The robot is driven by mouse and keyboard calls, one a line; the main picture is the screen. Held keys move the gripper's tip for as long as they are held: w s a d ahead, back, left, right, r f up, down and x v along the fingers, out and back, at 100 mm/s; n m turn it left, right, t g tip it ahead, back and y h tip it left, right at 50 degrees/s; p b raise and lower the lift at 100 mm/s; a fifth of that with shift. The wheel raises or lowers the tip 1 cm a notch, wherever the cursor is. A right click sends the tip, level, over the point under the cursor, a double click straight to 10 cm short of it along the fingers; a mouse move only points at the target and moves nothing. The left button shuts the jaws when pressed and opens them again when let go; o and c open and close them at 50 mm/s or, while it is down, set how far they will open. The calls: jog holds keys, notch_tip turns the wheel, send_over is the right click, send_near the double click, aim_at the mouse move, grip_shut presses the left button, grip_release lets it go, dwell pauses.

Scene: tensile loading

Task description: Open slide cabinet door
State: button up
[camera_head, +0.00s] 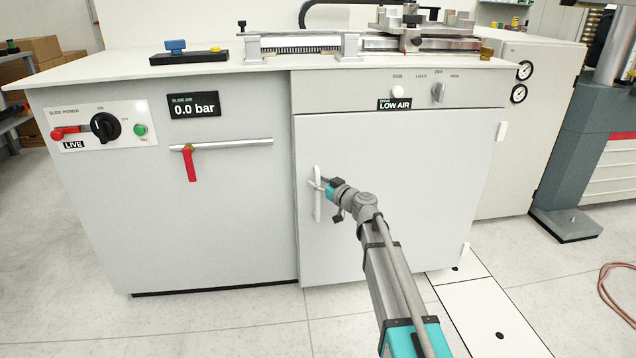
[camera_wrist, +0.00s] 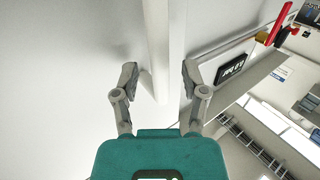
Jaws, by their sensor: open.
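The slide cabinet door (camera_head: 410,200) is a pale grey panel at the right half of the cabinet front and looks shut. Its white vertical bar handle (camera_head: 317,206) is near the door's left edge. My gripper (camera_head: 322,184) is at the upper part of the handle. In the wrist view, my gripper (camera_wrist: 159,78) is open, with one finger on each side of the pale handle bar (camera_wrist: 166,40). The bar lies between the fingertips. I cannot tell whether either finger touches it.
Left of the door are a red-handled valve (camera_head: 190,164), a "0.0 bar" display (camera_head: 194,105) and a power panel (camera_head: 103,125) reading LIVE. A "LOW AIR" sign (camera_head: 395,104) is above the door. Hinges are at the door's right edge. Open floor (camera_head: 240,335) lies in front.

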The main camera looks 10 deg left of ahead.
jog(key=shift+w+a, duration=0.15)
jog(key=shift+a, duration=0.1)
grip_shut()
dwell(0.3)
